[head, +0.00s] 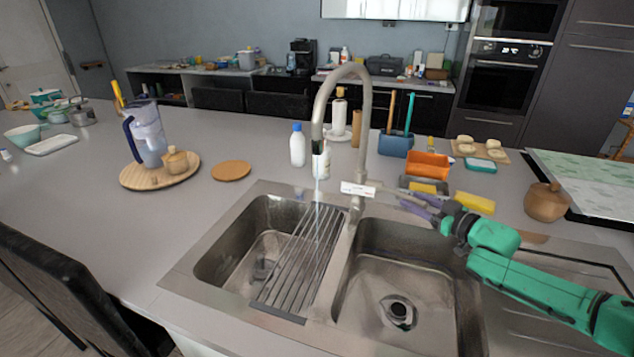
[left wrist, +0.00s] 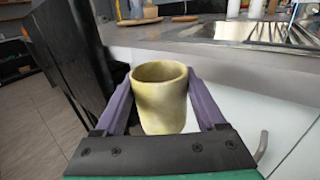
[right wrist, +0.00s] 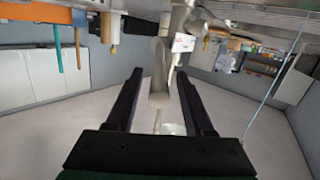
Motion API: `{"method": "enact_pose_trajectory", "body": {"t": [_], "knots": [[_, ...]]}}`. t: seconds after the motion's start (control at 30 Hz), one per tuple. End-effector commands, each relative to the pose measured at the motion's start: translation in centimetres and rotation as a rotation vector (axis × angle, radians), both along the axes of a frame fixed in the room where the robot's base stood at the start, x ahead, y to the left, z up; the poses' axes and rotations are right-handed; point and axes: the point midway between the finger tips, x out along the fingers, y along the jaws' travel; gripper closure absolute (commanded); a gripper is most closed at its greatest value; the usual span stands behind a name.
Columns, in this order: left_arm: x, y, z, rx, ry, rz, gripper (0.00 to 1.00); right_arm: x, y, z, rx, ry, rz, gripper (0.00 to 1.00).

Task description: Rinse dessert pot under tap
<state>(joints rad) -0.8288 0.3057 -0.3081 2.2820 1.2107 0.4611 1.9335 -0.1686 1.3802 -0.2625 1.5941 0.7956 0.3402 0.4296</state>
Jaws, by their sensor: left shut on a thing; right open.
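The dessert pot (left wrist: 160,105), a small yellowish-beige cup, is upright between the fingers of my left gripper (left wrist: 158,77), which is shut on it beside the counter's front. Neither shows in the head view. The tap (head: 363,130) arches over the double sink; a thin pale stream (head: 317,205) falls from its spout over the drying rack. My right gripper (head: 420,204) is open just right of the tap's base. In the right wrist view the tap (right wrist: 158,85) shows between my right gripper's fingers (right wrist: 160,72); contact cannot be told.
The left basin (head: 225,255) is partly covered by a slatted rack (head: 300,260); the right basin (head: 385,270) is empty. An orange tray (head: 428,164), a yellow sponge (head: 475,203) and a wooden pot (head: 545,203) stand right. A jug (head: 148,135) stands left. A black chair (head: 65,285) is front left.

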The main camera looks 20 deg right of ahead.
Motion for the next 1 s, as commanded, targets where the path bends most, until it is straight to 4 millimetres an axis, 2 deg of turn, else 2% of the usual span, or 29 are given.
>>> {"method": "enact_pose_trajectory", "body": {"t": [0.03, 0.37, 0.6, 0.8, 1.0], "knots": [[0.0, 0.0, 2.0, 0.0, 0.0, 0.0, 0.8, -0.5, -0.2, 1.0, 0.003, 0.003, -0.004, 0.47], [0.0, 0.0, 8.1, 0.0, 0.0, 0.0, 0.8, -3.7, -1.1, 1.5, 0.0, 0.003, -0.007, 0.47], [0.0, 0.0, 12.6, 0.0, 0.0, 0.0, 0.8, -7.2, -2.0, 1.8, 0.0, 0.005, -0.008, 0.47], [0.0, 0.0, 14.1, 0.0, 0.0, 0.0, 0.8, -9.3, -2.5, 1.5, -0.001, 0.0, -0.006, 0.47], [0.0, 0.0, 13.9, 0.0, 0.0, 0.0, 0.8, -9.5, -2.5, 1.1, -0.001, 0.0, -0.005, 0.47]]}}
